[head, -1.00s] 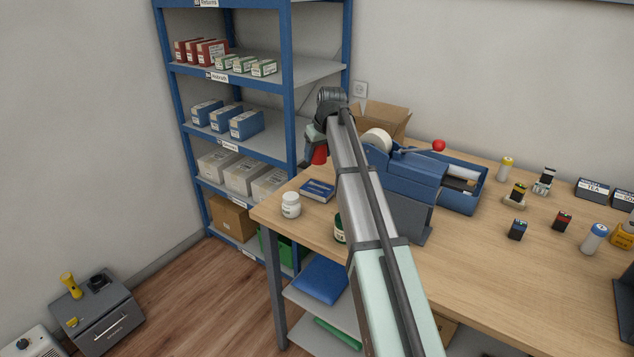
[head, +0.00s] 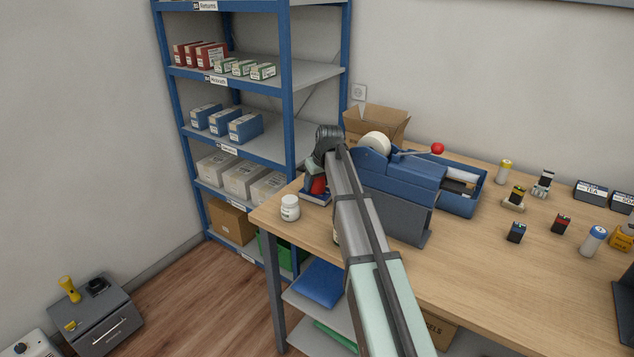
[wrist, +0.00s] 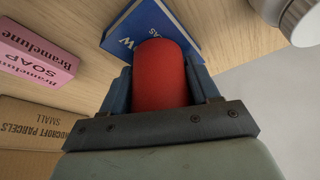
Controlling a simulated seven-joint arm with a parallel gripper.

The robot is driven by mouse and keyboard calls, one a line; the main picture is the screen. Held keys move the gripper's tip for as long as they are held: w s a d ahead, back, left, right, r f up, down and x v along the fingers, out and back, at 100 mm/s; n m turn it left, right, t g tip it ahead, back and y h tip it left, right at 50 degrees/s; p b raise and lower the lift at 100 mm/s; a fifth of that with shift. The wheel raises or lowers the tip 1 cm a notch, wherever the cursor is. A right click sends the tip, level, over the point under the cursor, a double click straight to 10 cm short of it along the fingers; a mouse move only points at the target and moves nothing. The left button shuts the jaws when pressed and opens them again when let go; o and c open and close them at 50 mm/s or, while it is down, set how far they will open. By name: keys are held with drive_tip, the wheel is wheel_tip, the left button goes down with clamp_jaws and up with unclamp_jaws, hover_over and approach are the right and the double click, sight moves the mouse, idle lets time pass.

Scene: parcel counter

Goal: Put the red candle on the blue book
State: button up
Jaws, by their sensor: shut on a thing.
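The red candle (head: 319,185) is between the fingers of my gripper (head: 317,181), which is shut on it. In the wrist view the candle (wrist: 160,70) stands out between both fingers of my gripper (wrist: 160,88). The blue book (head: 313,198) lies flat on the counter near its left end, and my gripper and the candle are over it. In the wrist view the book (wrist: 122,36) shows just beyond the candle, partly hidden by it. I cannot tell whether the candle's base touches the book.
A white jar (head: 290,208) stands just left of the book, near the counter edge. A blue tape dispenser (head: 405,180) and an open carton (head: 375,122) stand to the right and behind. The wrist view also shows a pink soap box (wrist: 36,52) and a cardboard box (wrist: 35,122).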

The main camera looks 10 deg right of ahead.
drive_tip(key=shift+f, duration=0.15)
drive_tip(key=o, duration=1.2)
drive_tip(key=shift+o, duration=0.2)
drive_tip(key=v, duration=1.2)
